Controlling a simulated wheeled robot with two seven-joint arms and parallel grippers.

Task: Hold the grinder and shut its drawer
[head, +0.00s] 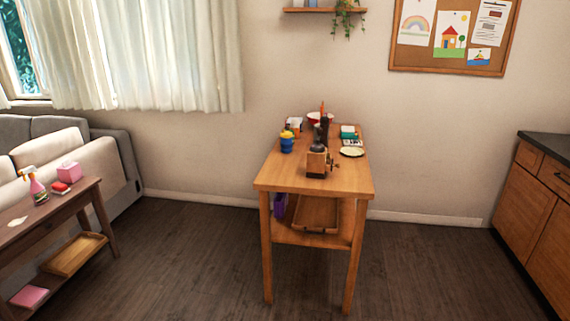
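The grinder (316,163) stands upright near the middle of a narrow wooden table, seen from a distance in the head view. It has a wooden box body, a dark rounded top and a crank at its right side. Its drawer is too small to make out, so I cannot tell how far it is open. Neither of my grippers shows in the head view.
The table (315,184) also bears a blue pot (287,144), a plate (352,152) and a dark bottle (324,128) behind the grinder. A side table (62,208) and sofa stand left, a cabinet (546,195) right. The floor before the table is clear.

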